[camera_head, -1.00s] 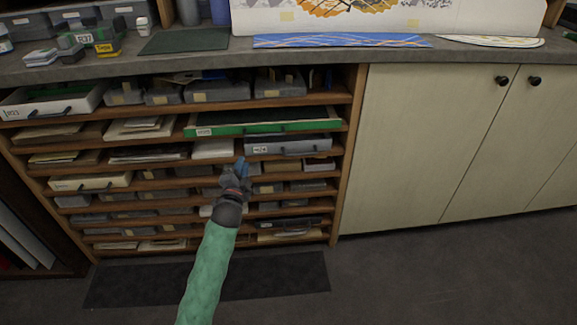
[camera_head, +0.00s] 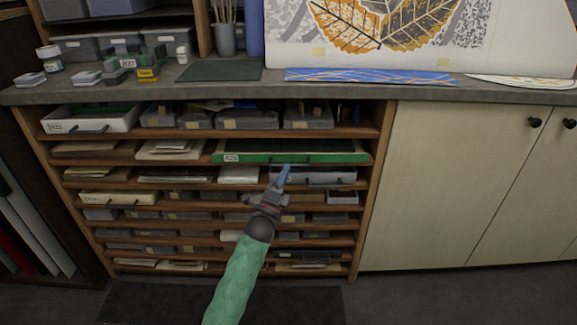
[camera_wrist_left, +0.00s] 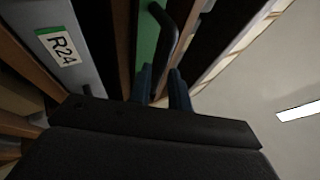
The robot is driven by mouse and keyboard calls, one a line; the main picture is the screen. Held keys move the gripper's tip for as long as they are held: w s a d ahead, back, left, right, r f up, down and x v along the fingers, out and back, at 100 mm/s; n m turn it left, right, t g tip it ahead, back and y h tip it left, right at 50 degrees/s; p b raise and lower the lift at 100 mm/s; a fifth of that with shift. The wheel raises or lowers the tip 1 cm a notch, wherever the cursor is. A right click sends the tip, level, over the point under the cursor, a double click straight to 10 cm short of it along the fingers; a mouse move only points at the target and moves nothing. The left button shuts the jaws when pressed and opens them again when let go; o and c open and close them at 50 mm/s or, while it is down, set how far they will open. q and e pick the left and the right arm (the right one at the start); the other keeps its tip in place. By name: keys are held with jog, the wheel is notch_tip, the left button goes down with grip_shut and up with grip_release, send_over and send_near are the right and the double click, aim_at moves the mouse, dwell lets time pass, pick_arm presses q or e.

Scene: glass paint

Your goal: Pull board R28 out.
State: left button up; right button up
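Board R28 (camera_head: 300,157) is a wide green-fronted board in an upper slot of the rack, with its label at its left end. Its dark handle (camera_wrist_left: 183,22) crosses in front of its green face (camera_wrist_left: 147,38) in the left wrist view. My left gripper (camera_head: 285,168) is just below the handle in the head view. Its two blue fingers (camera_wrist_left: 162,82) stand apart, with the handle's near end between or just beyond them. I cannot tell whether they touch it. My right gripper is not in view.
A grey drawer labelled R24 (camera_wrist_left: 88,45) sits directly below the green board, close to my left gripper. A white drawer (camera_head: 92,120) sticks out at the upper left. Pale cupboard doors (camera_head: 450,185) stand to the right. The counter (camera_head: 200,90) overhangs the rack.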

pick_arm(q)
jog(key=shift+x, duration=1.5)
grip_shut()
jog(key=shift+s, duration=0.15)
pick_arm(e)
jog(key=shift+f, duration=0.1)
